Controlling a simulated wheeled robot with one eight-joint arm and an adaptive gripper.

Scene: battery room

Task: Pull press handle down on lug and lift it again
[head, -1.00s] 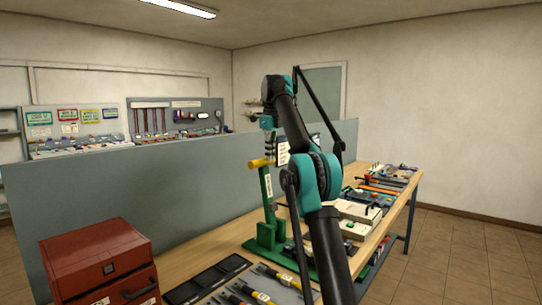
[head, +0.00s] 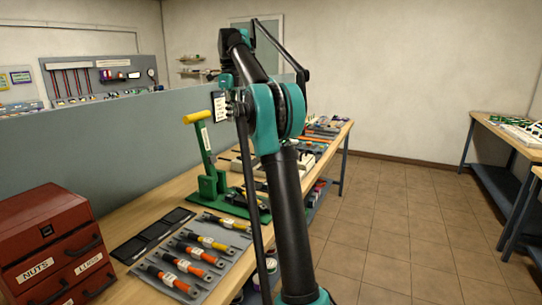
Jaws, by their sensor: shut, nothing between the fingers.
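The green press (head: 208,186) stands on the workbench, left of my arm. Its handle (head: 206,140) is a green lever that rises steeply and leans a little to the left, with a yellow grip (head: 196,117) across its top. I cannot make out a lug at the press.
A red drawer cabinet (head: 40,240) stands at the near left. A grey partition (head: 80,160) runs behind the bench. The floor (head: 400,220) at right is open, up to another table.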

